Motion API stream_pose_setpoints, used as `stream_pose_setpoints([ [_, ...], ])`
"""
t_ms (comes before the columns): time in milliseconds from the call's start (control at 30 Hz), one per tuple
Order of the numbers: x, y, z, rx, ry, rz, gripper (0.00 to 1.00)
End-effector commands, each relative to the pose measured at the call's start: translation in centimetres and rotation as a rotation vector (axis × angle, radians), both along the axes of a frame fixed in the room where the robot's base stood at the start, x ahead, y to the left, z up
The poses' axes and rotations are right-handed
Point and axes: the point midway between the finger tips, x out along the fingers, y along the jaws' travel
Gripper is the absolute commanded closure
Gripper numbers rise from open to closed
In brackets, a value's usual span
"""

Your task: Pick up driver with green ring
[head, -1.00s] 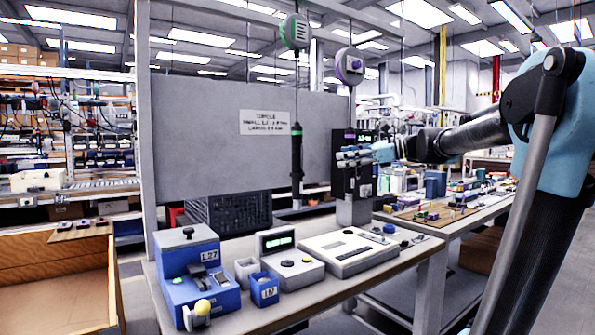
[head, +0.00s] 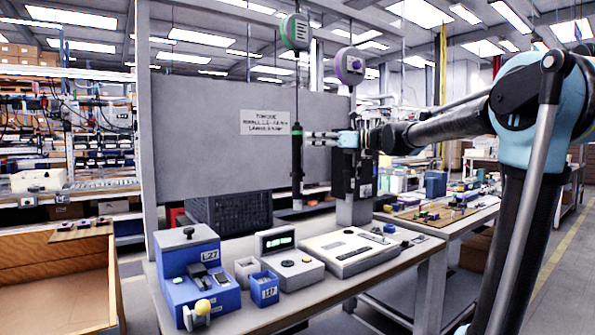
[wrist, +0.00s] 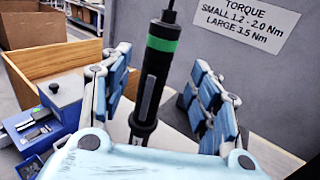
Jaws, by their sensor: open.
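The driver with the green ring (head: 297,165) hangs upright on a cable from a green balancer (head: 296,32). It is black, with the green ring near its top. In the wrist view the driver (wrist: 152,85) stands between the two open blue finger pads of my gripper (wrist: 157,95), nearer the left finger. No contact shows. In the head view my gripper (head: 318,136) is level with the ring, its fingers reaching left to the driver. A second balancer with a purple band (head: 349,66) hangs to the right; its driver is mostly hidden behind my gripper.
A grey panel (head: 200,130) with a torque label stands behind. Below, the bench (head: 220,322) carries a blue fixture (head: 195,275), small bins (head: 264,289), a display unit (head: 288,262) and a white device (head: 350,250). A dark post (head: 355,185) stands right of the driver.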

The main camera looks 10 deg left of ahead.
Motion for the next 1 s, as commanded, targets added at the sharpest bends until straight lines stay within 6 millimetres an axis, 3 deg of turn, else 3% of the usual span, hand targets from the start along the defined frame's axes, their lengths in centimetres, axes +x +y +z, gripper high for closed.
stream_pose_setpoints([
  [100, 0.1, 1.4, 0.0, 0.0, 0.0, 0.002, 0.44],
  [433, 0.4, 3.0, 0.0, 0.0, 0.0, 0.002, 0.44],
  [733, 0.9, 6.8, -0.1, 0.0, 0.0, 0.001, 0.44],
  [1000, 1.0, 7.1, -0.1, 0.0, -0.001, -0.002, 0.44],
])
